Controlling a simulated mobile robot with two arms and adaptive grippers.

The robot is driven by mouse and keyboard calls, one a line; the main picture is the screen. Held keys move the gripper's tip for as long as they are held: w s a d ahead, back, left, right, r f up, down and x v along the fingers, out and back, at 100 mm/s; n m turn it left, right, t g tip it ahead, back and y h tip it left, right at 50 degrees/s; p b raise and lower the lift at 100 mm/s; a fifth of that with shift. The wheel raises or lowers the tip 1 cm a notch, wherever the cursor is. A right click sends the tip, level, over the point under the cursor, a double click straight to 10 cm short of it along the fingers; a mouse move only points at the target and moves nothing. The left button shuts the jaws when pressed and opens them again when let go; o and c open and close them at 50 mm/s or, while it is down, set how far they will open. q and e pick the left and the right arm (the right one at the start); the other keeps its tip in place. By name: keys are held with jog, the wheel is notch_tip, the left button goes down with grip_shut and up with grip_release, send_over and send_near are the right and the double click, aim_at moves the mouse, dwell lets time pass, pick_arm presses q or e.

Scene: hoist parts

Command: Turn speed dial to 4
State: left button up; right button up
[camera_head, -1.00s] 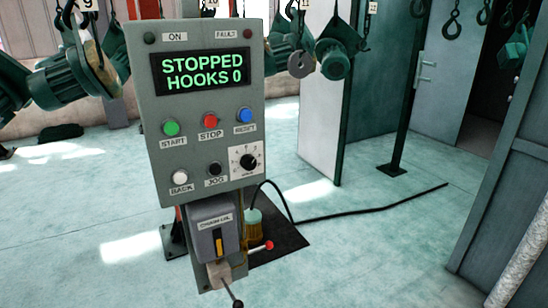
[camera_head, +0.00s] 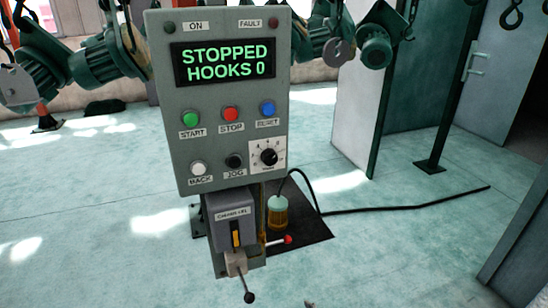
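The speed dial (camera_head: 269,157) is a black round knob on a white plate with small marks around it. It sits at the lower right of a grey control panel (camera_head: 185,110). A light mark shows on the knob, but the number it points to is too small to read. The panel's display (camera_head: 223,62) reads STOPPED HOOKS 0 in green. Neither of my grippers is in view, and nothing touches the dial.
Green START (camera_head: 191,119), red STOP (camera_head: 231,114) and blue RESET (camera_head: 267,108) buttons sit above the dial. White (camera_head: 198,168) and black JOG (camera_head: 234,161) buttons are left of it. Below are a grey box (camera_head: 233,203) and levers. Green hoist motors (camera_head: 376,46) hang behind.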

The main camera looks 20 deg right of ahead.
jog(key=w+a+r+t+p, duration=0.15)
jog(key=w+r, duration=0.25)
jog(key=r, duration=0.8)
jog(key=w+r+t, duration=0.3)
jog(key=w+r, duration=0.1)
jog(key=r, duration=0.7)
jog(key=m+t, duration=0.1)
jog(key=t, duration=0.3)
send_near(271, 159)
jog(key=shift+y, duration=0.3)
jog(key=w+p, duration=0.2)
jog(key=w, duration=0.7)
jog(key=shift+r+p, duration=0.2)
jog(key=shift+p, duration=0.15)
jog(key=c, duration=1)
